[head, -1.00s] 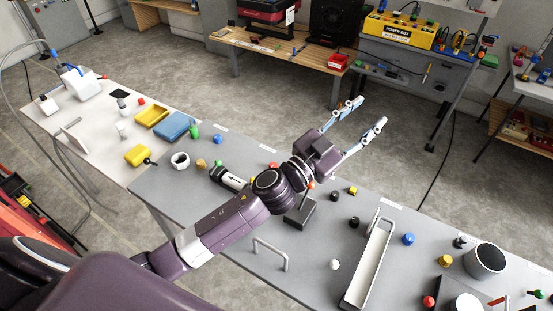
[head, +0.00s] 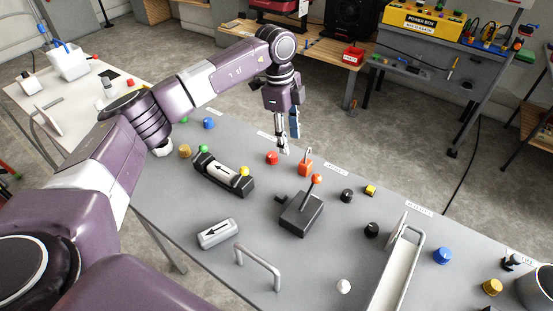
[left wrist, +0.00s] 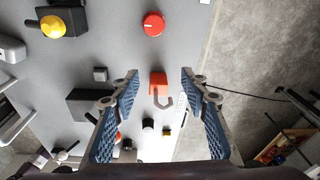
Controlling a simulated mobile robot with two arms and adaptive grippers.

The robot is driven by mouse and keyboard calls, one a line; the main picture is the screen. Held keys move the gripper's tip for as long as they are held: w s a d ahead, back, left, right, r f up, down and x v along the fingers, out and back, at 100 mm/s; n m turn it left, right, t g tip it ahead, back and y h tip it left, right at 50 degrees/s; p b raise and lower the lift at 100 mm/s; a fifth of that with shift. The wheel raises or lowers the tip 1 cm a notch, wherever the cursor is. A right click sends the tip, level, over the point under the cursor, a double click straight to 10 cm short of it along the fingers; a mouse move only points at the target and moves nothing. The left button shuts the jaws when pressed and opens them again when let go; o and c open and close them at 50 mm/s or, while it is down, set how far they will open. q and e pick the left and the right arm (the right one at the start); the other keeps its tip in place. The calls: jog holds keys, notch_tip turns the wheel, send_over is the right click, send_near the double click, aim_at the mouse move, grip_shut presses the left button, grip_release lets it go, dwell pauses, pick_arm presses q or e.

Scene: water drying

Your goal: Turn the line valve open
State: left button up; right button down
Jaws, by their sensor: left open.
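No label that I can read names the line valve, so I cannot tell which fitting it is. My left gripper (head: 288,138) is open and empty, pointing down over the far edge of the grey table. In the left wrist view, an orange block with a grey hook (left wrist: 158,84) shows between its fingers, apart from them. In the head view this orange block (head: 305,168) sits just right of the fingertips. A red round knob (head: 272,158) is close by on the left, and also shows in the left wrist view (left wrist: 153,24). My right gripper is not in view.
A black lever box (head: 300,215) with an orange ball stands in front of the orange block. A black switch bar (head: 222,176) with green and yellow buttons lies to the left. A grey handle (head: 258,262) and a long tray (head: 393,270) rise nearer.

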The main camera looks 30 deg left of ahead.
pick_arm(q)
jog(key=n+y, duration=0.1)
jog(key=y, duration=0.1)
send_over(272, 154)
jog(key=shift+r+b, duration=0.25)
jog(key=shift+b, duration=0.05)
notch_tip(272, 154, down, 7)
jog(key=shift+f+p, duration=0.1)
jog(key=shift+p, duration=0.75)
jog(key=shift+d+f, duration=0.1)
jog(key=shift+f, duration=0.15)
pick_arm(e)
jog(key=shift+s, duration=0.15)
pick_arm(q)
jog(key=shift+s, duration=0.1)
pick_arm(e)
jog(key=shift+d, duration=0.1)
pick_arm(q)
grip_shut()
